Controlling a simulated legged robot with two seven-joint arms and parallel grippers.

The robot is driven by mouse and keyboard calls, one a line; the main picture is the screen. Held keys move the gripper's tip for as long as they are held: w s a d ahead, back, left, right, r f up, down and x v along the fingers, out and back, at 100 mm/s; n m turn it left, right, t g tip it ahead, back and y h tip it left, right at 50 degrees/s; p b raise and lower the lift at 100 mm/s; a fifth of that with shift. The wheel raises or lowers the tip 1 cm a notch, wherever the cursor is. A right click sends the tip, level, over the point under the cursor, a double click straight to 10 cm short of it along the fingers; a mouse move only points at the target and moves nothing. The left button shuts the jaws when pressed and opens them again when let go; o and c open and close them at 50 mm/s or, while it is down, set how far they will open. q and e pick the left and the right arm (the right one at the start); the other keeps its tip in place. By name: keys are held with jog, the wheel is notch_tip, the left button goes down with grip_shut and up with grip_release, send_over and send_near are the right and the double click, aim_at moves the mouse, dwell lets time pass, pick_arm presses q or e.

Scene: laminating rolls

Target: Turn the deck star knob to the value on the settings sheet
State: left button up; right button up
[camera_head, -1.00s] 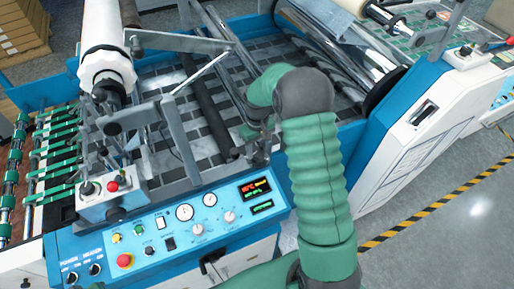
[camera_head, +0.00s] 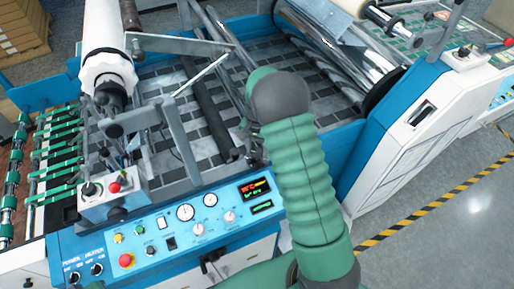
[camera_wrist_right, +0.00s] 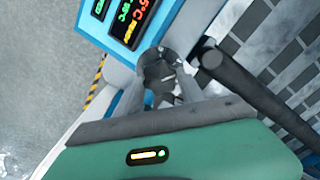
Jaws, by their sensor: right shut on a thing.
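My right gripper (camera_wrist_right: 164,88) shows in the right wrist view with its fingers closed around a dark grey knob (camera_wrist_right: 157,66), beside the blue panel edge. The fingers cover part of the knob, so its pointer or scale cannot be read. In the head view the right gripper (camera_head: 256,152) is mostly hidden behind my green right arm, at the deck's front edge. The display (camera_head: 256,189) on the control panel shows red, yellow and green characters too small to read surely. No settings sheet can be made out clearly. My left gripper is not in view.
The blue control panel (camera_head: 165,236) has gauges, small knobs and a red button (camera_head: 126,260). A dark bar (camera_wrist_right: 235,72) runs close beside the gripper. The tiled deck (camera_head: 165,85) lies behind it, with metal rollers (camera_head: 335,50) at the back right.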

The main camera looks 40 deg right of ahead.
jog(key=m+p, duration=0.1)
jog(key=m, duration=0.4)
jog(key=shift+m, duration=0.3)
jog(key=m+p, duration=0.2)
jog(key=m, duration=0.3)
jog(key=shift+r+m, duration=0.1)
jog(key=shift+m, duration=0.2)
jog(key=m+p, duration=0.2)
jog(key=m, duration=0.3)
jog(key=m+p, duration=0.1)
jog(key=m, duration=0.3)
jog(key=shift+p, duration=0.35)
jog(key=shift+w+m, duration=0.1)
jog(key=shift+m, duration=0.9)
jog(key=shift+p, duration=0.3)
jog(key=o, duration=1.1)
jog(key=shift+w, duration=0.1)
jog(key=shift+o, duration=1.2)
